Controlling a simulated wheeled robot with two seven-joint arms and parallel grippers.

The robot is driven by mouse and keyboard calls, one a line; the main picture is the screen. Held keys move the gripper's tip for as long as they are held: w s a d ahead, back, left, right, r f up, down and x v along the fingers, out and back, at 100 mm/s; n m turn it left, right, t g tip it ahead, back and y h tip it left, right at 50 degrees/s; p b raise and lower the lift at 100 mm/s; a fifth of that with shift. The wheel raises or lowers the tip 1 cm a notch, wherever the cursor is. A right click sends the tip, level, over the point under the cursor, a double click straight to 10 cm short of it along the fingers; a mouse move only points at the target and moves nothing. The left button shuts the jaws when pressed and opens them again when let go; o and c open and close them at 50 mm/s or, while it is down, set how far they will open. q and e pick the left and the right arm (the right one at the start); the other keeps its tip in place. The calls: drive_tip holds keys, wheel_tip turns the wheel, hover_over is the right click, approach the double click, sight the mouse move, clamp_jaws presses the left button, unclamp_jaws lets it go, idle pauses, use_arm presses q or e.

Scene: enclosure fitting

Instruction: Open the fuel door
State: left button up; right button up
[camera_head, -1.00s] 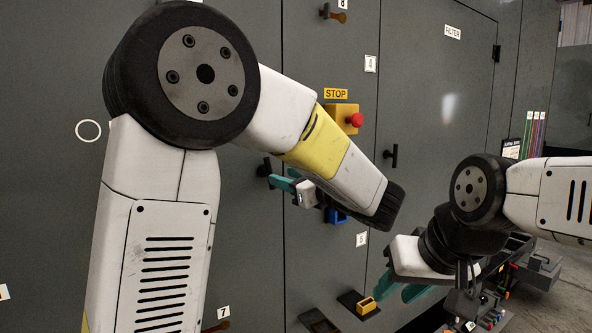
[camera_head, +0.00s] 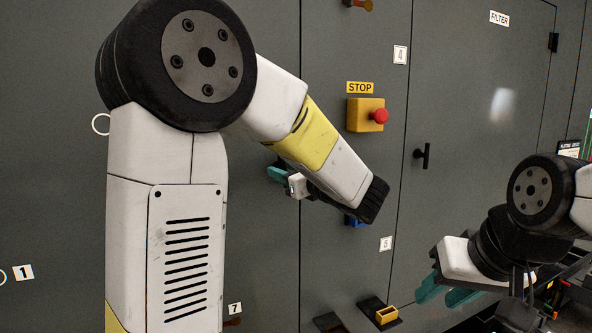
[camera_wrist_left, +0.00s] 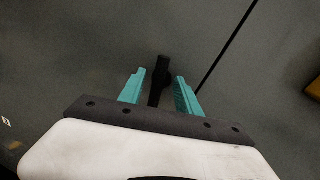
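My left gripper (camera_head: 277,172) is at a grey door panel left of a vertical seam, in the head view. In the left wrist view, the teal fingers of my left gripper (camera_wrist_left: 160,84) stand apart on either side of a black handle (camera_wrist_left: 159,80), with gaps showing. In the head view my left arm and gripper mostly hide this handle. No fuel label is readable. My right gripper (camera_head: 446,291) is at the lower right with its teal fingers apart, and I see nothing between them.
A yellow box with a red stop button (camera_head: 378,116) juts from the panel near my left forearm. The filter door (camera_head: 470,110) has its own black handle (camera_head: 422,156). A yellow block (camera_head: 386,315) sits low on the enclosure. A blue part (camera_head: 353,220) is below my left wrist.

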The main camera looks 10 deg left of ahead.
use_arm(q)
drive_tip(key=shift+w+a, duration=0.15)
drive_tip(key=shift+a, duration=0.05)
drive_tip(key=shift+c, duration=0.4)
clamp_jaws()
